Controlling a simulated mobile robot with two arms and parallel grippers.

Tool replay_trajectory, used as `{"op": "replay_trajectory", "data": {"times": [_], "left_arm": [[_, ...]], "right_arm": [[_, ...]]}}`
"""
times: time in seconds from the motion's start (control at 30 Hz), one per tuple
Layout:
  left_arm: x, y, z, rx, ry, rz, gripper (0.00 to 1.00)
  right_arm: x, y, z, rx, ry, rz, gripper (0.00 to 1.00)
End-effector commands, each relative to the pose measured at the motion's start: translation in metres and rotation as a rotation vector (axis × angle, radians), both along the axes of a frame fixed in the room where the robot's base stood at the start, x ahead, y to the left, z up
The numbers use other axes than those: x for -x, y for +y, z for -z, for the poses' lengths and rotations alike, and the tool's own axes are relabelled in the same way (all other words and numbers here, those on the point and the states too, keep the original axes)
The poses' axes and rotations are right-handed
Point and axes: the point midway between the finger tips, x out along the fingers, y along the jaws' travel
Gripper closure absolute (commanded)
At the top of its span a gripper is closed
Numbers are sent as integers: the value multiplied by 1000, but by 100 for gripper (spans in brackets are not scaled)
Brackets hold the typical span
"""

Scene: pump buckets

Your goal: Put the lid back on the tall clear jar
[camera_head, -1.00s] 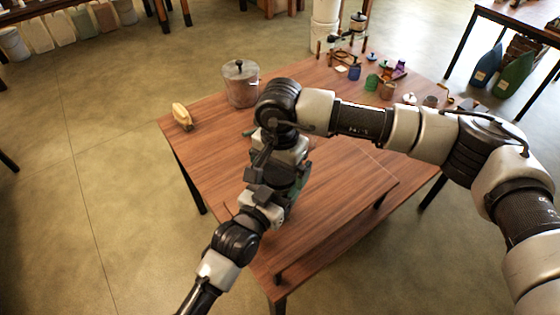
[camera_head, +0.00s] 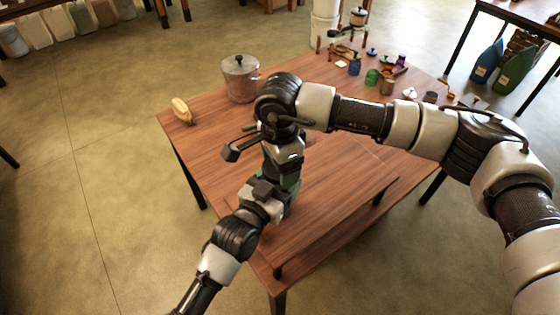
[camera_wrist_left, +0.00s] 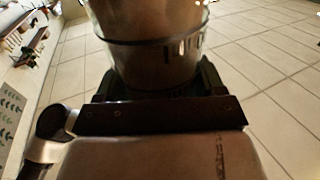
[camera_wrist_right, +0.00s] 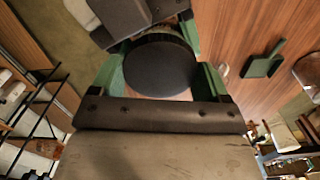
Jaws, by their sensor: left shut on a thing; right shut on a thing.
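My left gripper (camera_wrist_left: 158,84) is shut on the clear jar (camera_wrist_left: 155,60), whose smooth see-through wall and dark rim line fill the top of the left wrist view. My right gripper (camera_wrist_right: 160,78) has green fingers closed on the sides of a dark round lid (camera_wrist_right: 158,68). In the right wrist view a paler ring shows just behind the lid, and part of my left gripper is beyond it. I cannot tell whether lid and jar touch. In the head view my wrists meet above the table, and the arms hide most of the jar and lid.
Several small coloured containers, including a green one (camera_head: 372,77), stand at the back right.

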Motion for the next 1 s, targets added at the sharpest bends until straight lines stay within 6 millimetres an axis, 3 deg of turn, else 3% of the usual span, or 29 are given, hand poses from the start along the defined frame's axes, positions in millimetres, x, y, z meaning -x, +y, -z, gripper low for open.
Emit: {"op": "replay_trajectory", "data": {"times": [0.3,0.33,0.47,0.77,1.0], "left_arm": [[0,0,-1,0,-1,1,97],[0,0,-1,0,-1,1,97],[0,0,-1,0,-1,1,97],[0,0,-1,1,-1,1,97],[0,0,-1,1,-1,0,97]], "right_arm": [[0,1,-1,-2,-1,22,52],[0,1,-1,-2,-1,22,19],[0,0,0,-2,-1,21,0],[0,0,-4,-1,-2,20,0],[-1,0,-33,-1,-4,20,0]]}}
